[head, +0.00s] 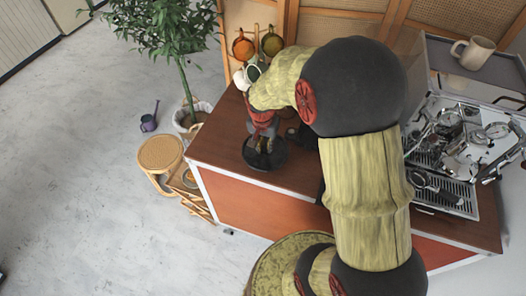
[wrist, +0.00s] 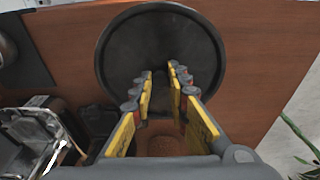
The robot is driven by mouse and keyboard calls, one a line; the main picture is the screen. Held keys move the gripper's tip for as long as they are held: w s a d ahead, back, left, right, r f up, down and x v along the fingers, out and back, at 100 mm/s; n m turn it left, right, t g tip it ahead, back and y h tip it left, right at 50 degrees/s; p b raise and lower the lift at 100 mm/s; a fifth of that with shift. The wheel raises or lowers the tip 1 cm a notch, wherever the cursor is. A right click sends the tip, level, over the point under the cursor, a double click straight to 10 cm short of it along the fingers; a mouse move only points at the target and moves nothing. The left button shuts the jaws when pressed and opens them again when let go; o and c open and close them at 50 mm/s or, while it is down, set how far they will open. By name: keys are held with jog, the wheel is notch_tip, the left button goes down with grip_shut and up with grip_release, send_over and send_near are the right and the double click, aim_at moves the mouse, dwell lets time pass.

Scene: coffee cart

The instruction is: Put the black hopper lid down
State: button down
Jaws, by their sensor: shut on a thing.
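The black hopper lid (head: 258,160) is a round dark disc over the left part of the brown counter in the head view. It fills the upper middle of the wrist view (wrist: 125,45), its broad face towards the camera. My gripper (wrist: 162,80) has its yellow-padded fingers pointing at the lid's middle, with a narrow gap between them. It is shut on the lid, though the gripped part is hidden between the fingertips. My gripper also shows above the lid in the head view (head: 264,143). I cannot tell whether the lid touches the counter.
The counter (head: 222,140) is bare around the lid's left side. An espresso machine (head: 460,150) stands at the right, a beige mug (head: 473,53) on top. Cups (head: 243,47) hang at the back. A plant (head: 165,35) and a stool (head: 160,152) stand on the floor left.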

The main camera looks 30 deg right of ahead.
aim_at(263, 151)
jog(key=shift+w+d+f, duration=0.2)
jog(key=shift+w+f, duration=0.75)
jog(key=shift+f, duration=0.25)
jog(key=shift+w+f+b, duration=0.1)
jog(key=shift+f+b, duration=0.35)
jog(key=shift+f, duration=1.1)
jog(key=shift+f, duration=0.1)
jog(key=c, duration=1.7)
grip_release()
